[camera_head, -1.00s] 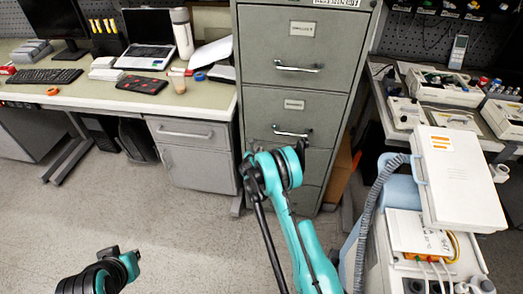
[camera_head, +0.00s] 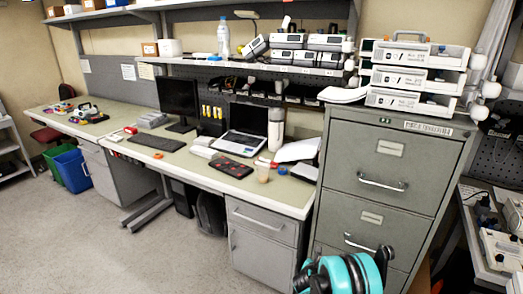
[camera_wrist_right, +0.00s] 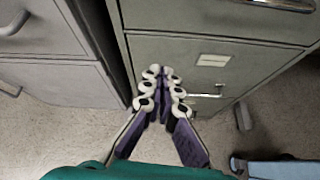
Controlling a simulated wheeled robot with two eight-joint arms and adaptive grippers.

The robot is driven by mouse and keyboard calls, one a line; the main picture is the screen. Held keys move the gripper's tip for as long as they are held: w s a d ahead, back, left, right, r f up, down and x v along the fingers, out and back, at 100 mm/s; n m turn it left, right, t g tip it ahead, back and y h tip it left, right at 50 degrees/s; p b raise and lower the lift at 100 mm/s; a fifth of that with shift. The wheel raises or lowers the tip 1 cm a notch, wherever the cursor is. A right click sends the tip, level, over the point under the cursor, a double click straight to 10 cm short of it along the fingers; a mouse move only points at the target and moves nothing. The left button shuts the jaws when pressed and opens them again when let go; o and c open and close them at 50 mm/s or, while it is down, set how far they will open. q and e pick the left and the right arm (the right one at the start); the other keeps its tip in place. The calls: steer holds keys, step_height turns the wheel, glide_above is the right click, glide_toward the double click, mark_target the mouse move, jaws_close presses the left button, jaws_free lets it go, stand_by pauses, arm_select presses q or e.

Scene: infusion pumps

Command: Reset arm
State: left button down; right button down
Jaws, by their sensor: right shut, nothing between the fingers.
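My right arm shows as a teal and black link (camera_head: 345,275) at the bottom of the head view, in front of the grey filing cabinet (camera_head: 385,160). Its fingertips are hidden in that view. In the right wrist view my right gripper (camera_wrist_right: 162,90) is shut and empty, its pale-tipped purple fingers close together. It points toward the lower drawers of the grey cabinet (camera_wrist_right: 195,65), and I cannot tell the exact gap. My left gripper is out of view.
A stack of white pumps (camera_head: 415,75) stands on the cabinet. More pumps (camera_head: 305,50) sit on the wall shelf. The desk (camera_head: 185,160) holds a laptop (camera_head: 245,135) and monitor (camera_head: 178,95). Equipment stands at right (camera_head: 500,250).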

steer(key=s+a+r+m+g+y, duration=0.1)
steer(key=s+a+r+m, duration=0.1)
steer(key=s+r+m, duration=0.65)
steer(key=s+a+r+m+g+y, duration=0.1)
steer(key=s+r+m+y, duration=0.1)
steer(key=s+r+m, duration=0.65)
steer(key=s+a+r+m+y, duration=0.1)
steer(key=s+m, duration=0.4)
steer(key=s, duration=0.5)
steer(key=s+a+r+m+g+y, duration=0.1)
steer(key=s+a+r+m, duration=0.3)
steer(key=s, duration=0.5)
steer(key=shift+s+a+r+m+y, duration=0.15)
steer(key=shift+s+a+m+y, duration=0.4)
steer(key=shift+m, duration=0.45)
steer(key=shift+w+a, duration=0.1)
steer(key=shift+w, duration=0.05)
